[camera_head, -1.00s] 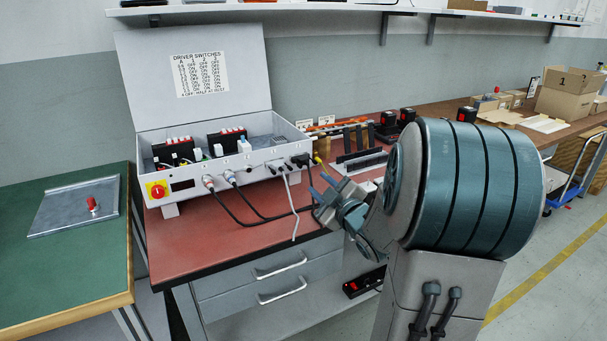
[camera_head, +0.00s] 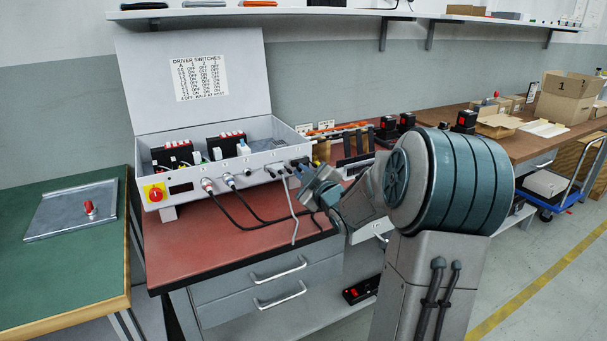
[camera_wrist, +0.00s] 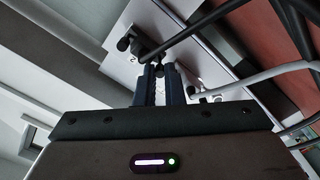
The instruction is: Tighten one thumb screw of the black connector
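The black connector (camera_wrist: 146,48) is plugged into the front panel of the grey control box (camera_head: 262,165). In the wrist view one black thumb screw (camera_wrist: 123,44) stands clear at its far-left end. Another dark knob (camera_wrist: 158,70) at its near end lies at my fingertips. My gripper (camera_wrist: 159,76) points at the panel, its two dark blue fingers a narrow gap apart, one on each side of this knob. I cannot tell whether they touch it. In the head view my gripper (camera_head: 304,174) is at the panel's right end and hides most of the connector.
Black cables (camera_head: 236,208) and a grey cable (camera_head: 293,212) hang from the panel onto the red bench top (camera_head: 195,245). In the wrist view a black cable (camera_wrist: 205,22) and a pale cable (camera_wrist: 260,76) run close to the fingers. A green table (camera_head: 60,265) stands left.

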